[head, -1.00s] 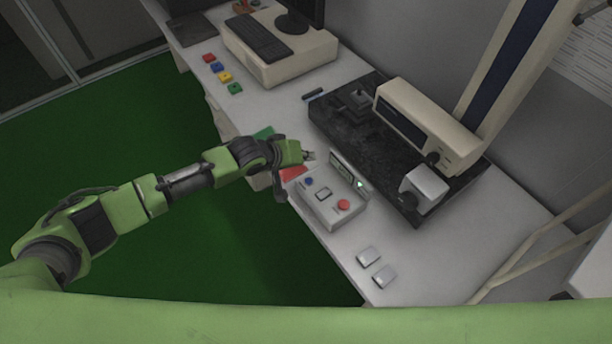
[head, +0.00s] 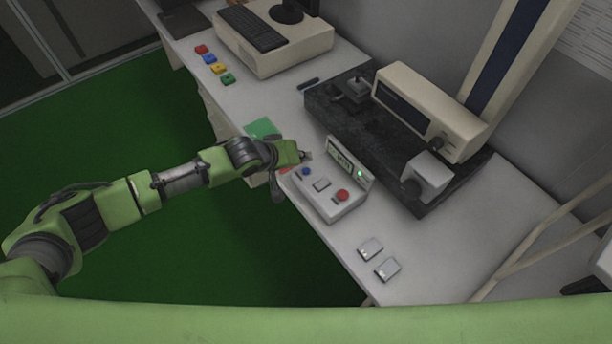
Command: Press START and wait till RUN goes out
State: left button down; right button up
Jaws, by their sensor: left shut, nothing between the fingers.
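The control box (head: 322,197) is a pale grey unit near the front edge of the bench. Its top has a blue button (head: 306,171), a grey square button (head: 321,185) and a red button (head: 342,195). At its back stands a panel with a small display (head: 341,155) and a lit green lamp (head: 360,174). The lettering is too small to read, so I cannot tell which is START or RUN. My left gripper (head: 306,155) is shut and empty, close to the blue button; I cannot tell whether it touches the box. My right gripper is not in view.
A dark stone slab (head: 325,117) with a beige instrument (head: 430,110) stands behind the box. Two small metal blocks (head: 371,249) lie to the right. A green flat item (head: 262,129) and several coloured blocks (head: 219,69) lie left.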

aim_at(304, 172)
pick_arm(q)
notch_tip(304, 172, down, 4)
jog(key=shift+r+b, duration=0.25)
jog(key=shift+b, duration=0.55)
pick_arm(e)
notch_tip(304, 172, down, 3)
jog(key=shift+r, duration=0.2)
pick_arm(q)
jog(key=shift+f, duration=0.1)
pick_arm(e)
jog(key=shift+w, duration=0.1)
pick_arm(q)
jog(key=shift+f, duration=0.3)
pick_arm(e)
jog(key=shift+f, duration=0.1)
pick_arm(q)
jog(key=shift+f, duration=0.45)
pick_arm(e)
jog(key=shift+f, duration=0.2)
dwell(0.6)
pick_arm(q)
jog(key=shift+r, duration=0.15)
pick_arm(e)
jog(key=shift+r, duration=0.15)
pick_arm(q)
jog(key=shift+r+p, duration=0.65)
jog(key=shift+r, duration=0.05)
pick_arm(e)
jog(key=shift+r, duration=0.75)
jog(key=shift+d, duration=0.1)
